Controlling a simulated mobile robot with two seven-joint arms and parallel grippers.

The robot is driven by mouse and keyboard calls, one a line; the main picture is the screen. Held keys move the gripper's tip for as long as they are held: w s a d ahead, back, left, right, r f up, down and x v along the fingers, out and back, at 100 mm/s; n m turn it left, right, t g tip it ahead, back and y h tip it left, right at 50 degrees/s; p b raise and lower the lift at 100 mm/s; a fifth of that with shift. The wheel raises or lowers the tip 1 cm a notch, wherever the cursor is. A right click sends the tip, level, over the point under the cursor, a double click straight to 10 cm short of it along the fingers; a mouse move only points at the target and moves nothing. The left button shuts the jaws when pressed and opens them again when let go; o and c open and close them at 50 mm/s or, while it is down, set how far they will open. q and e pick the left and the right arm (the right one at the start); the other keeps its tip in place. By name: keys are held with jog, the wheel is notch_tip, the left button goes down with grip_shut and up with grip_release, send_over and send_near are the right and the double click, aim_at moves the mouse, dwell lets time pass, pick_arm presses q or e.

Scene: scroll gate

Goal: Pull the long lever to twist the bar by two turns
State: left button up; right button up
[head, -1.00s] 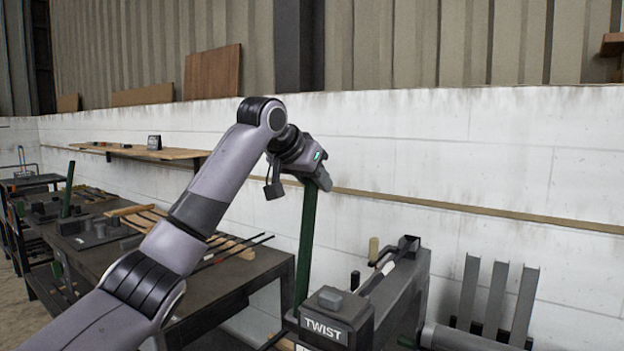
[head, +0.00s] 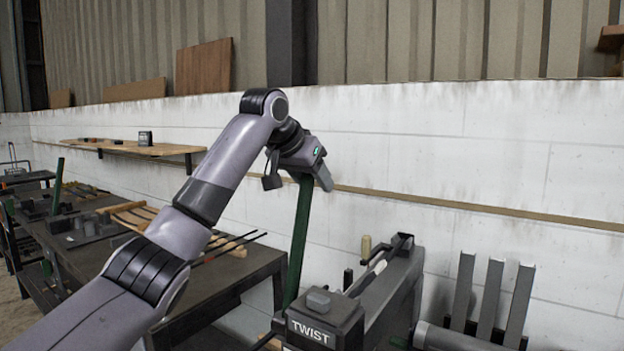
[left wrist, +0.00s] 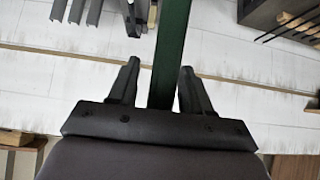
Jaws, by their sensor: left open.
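The long green lever (head: 299,240) rises from beside the dark machine marked TWIST (head: 312,333) and stands nearly upright with a slight lean. My left gripper (head: 324,179) is at the lever's upper end. In the left wrist view the lever (left wrist: 171,50) runs between the two open fingers of the gripper (left wrist: 158,85), with a gap on each side. The lever's top is hidden behind the gripper in the head view. The bar to be twisted cannot be made out clearly. My right gripper does not show.
A dark workbench (head: 235,272) with tools and wooden slats stands at the left. A wooden shelf (head: 150,149) is fixed to the white wall (head: 440,150) behind. Several grey upright bars (head: 489,300) stand at the right. Space above the machine is clear.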

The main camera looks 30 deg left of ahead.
pick_arm(q)
jog(key=shift+s+r, duration=0.1)
jog(key=b+v, duration=0.1)
jog(key=v, duration=0.6)
jog(key=shift+b, duration=0.3)
